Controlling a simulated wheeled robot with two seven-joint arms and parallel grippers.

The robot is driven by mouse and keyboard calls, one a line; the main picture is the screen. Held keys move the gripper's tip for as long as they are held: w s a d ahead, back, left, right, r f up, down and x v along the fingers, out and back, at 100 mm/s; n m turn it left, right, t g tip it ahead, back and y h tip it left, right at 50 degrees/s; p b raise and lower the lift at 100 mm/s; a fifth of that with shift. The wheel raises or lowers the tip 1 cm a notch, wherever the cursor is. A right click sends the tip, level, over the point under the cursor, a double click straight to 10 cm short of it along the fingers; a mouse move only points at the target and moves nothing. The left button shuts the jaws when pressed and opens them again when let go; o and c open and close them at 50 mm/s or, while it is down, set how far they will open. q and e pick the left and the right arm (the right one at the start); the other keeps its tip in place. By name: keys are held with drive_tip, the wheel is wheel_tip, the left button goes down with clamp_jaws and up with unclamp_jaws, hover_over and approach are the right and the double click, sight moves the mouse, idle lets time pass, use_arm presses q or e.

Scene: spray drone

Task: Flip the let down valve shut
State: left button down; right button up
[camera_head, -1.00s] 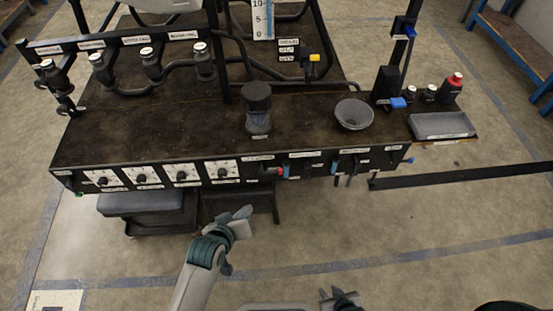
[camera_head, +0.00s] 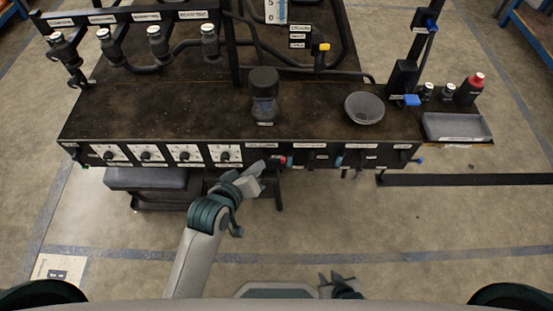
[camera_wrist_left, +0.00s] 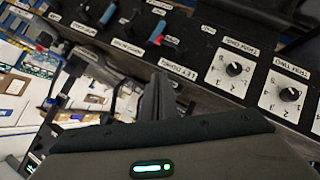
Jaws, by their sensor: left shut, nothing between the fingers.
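The let down valve (camera_wrist_left: 170,40) appears to be the lever with a red handle beside the "LET DOWN" label in the left wrist view. In the head view its red end (camera_head: 282,160) shows on the front panel, right of the dials. My left gripper (camera_head: 262,168) is shut and empty, just in front of the panel and left of the red end. In the left wrist view its fingers (camera_wrist_left: 160,92) are together, pointing at the panel near the label, with no clear contact. My right gripper (camera_head: 338,282) is low at the bottom edge, away from the bench; its jaw opening is unclear.
Several dials (camera_head: 185,154) sit left of the valve, and further blue-handled levers (camera_head: 340,160) sit to its right. The bench top (camera_head: 200,110) holds a dark jar (camera_head: 264,95) and a grey bowl (camera_head: 364,107).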

use_arm(q)
hover_over(276, 160)
drive_tip(key=s+a, duration=0.2)
drive_tip(key=s, duration=0.1)
wheel_tip(276, 160, down, 5)
drive_tip(key=shift+w+d+f, duration=0.15)
drive_tip(key=shift+d+f, duration=0.4)
drive_tip(key=shift+f, duration=0.25)
drive_tip(key=shift+w+d+f, duration=0.15)
drive_tip(key=shift+d+f, duration=0.4)
drive_tip(key=shift+f, duration=0.2)
